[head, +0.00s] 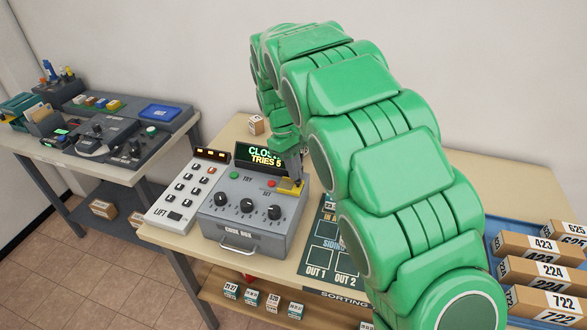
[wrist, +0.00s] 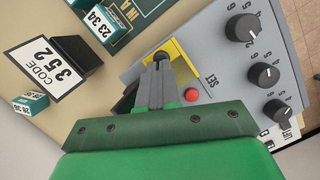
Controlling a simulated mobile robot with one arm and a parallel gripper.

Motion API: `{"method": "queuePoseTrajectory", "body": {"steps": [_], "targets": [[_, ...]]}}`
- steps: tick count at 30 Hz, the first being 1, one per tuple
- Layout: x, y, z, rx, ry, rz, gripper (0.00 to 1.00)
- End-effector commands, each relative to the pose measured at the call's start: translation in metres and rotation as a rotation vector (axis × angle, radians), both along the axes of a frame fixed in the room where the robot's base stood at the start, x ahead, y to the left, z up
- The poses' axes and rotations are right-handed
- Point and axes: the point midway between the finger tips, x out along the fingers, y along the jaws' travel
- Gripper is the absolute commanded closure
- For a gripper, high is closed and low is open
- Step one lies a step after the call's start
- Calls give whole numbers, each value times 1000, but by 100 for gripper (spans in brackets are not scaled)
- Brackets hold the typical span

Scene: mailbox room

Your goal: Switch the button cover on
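The code box (head: 246,220) is a grey unit on the table with three black dials, a green TRY button and a red SET button. A yellow plate (head: 291,187), likely the button cover, sits at its top right corner; it also shows in the wrist view (wrist: 179,48). My gripper (head: 297,179) points down at this yellow plate. In the wrist view my gripper (wrist: 160,66) has its two fingers close together, with tips over the plate beside a small dark part. I cannot tell whether they touch it. The red SET button (wrist: 191,95) is beside the fingers.
The display (head: 262,157) reads "CLOS..." and "TRIES 5". A LIFT keypad panel (head: 183,190) stands left of the box. A sorting mat (head: 325,252) and a blue tray (head: 492,230) with numbered cartons lie right.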

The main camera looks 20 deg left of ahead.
Motion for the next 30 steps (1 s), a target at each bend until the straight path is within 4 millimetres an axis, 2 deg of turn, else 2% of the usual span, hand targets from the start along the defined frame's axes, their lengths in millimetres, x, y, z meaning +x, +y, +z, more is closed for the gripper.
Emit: {"method": "queuePoseTrajectory", "body": {"steps": [1, 4, 18, 24, 30], "targets": [[-1, -5, -2, -14, 14, -5, 100], [1, -1, 8, -11, 10, -3, 100], [10, 18, 73, 2, -3, 1, 100], [13, 23, 89, 4, -7, 1, 100], [13, 24, 95, 3, -5, 1, 100]]}}
